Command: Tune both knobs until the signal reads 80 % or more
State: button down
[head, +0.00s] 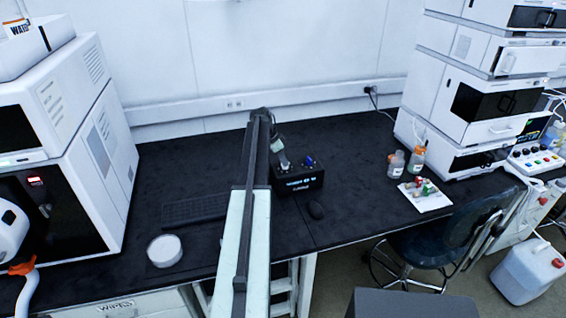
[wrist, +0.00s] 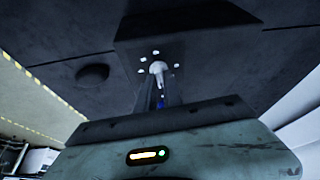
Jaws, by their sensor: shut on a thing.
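A small black box (head: 297,184) with bluish lettering on its front stands on the dark bench; I cannot read the lettering. A blue knob (head: 309,161) stands on the right of its top. My gripper (head: 283,161) is at the left of the top, shut on a pale knob. In the wrist view, the pale knob (wrist: 157,68) shows with several white dots around it on the box (wrist: 195,45). A small blue patch (wrist: 160,103) shows just below it. The fingers are dark and hard to make out there.
A black mouse (head: 316,210) lies in front of the box, and a keyboard (head: 195,209) lies to the left. A white round dish (head: 164,251) is nearer. Bottles (head: 396,164) and a white tray (head: 426,200) stand to the right. Tall instrument stacks flank the bench.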

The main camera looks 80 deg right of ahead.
aim_at(278, 170)
jog(key=shift+s+m, duration=0.3)
jog(key=shift+m, duration=0.3)
jog(key=c, duration=1.5)
grip_release()
jog(key=shift+s, duration=0.1)
jog(key=shift+w, duration=0.2)
jog(key=p+v, duration=0.7)
jog(key=shift+w+r, duration=0.15)
jog(key=shift+r, duration=0.2)
